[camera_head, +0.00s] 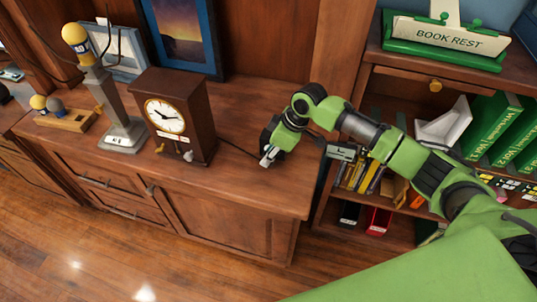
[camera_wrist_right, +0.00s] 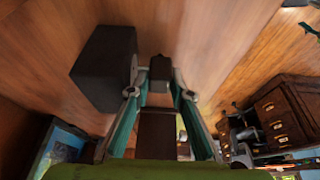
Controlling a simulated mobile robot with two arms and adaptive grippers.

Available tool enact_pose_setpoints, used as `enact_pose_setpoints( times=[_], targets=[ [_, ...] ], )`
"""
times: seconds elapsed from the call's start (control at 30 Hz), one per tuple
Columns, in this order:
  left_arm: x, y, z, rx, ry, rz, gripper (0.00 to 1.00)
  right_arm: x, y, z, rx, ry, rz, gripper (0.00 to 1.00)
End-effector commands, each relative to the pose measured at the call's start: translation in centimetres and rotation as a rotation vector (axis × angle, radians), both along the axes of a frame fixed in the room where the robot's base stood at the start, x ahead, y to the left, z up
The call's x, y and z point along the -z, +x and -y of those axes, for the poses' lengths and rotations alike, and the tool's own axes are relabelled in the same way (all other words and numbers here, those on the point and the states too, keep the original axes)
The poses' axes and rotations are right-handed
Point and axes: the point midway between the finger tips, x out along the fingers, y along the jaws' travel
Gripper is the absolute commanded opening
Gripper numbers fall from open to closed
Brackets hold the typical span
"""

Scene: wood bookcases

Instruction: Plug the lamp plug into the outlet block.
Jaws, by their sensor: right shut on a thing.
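My right gripper (camera_head: 267,157) is low over the wooden cabinet top, right of the clock, at the end of the green arm. A thin dark cord (camera_head: 238,148) runs from behind the clock to its fingertips. In the right wrist view, its two fingers (camera_wrist_right: 157,92) are closed on a small dark block (camera_wrist_right: 160,70), which appears to be the lamp plug. The plug is not clear in the head view, where the gripper covers it. I cannot identify the outlet block for sure in either view. My left gripper is not in view.
The brown clock (camera_head: 168,113) stands left of the gripper. A grey pedestal with a yellow ball (camera_head: 112,100) and a wooden stand with balls (camera_head: 68,118) are farther left. A bookcase (camera_head: 425,85) is at right. The cabinet top's front right (camera_head: 270,195) is clear.

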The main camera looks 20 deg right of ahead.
Motion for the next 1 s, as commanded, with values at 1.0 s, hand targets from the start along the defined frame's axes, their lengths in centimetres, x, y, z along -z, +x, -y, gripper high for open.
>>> enact_pose_setpoints(
  times=[1.0],
  targets=[
    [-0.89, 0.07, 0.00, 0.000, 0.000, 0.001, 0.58, -0.68, 1.02, 0.89, 0.017, -0.008, 0.026, 0.00]
  ],
)
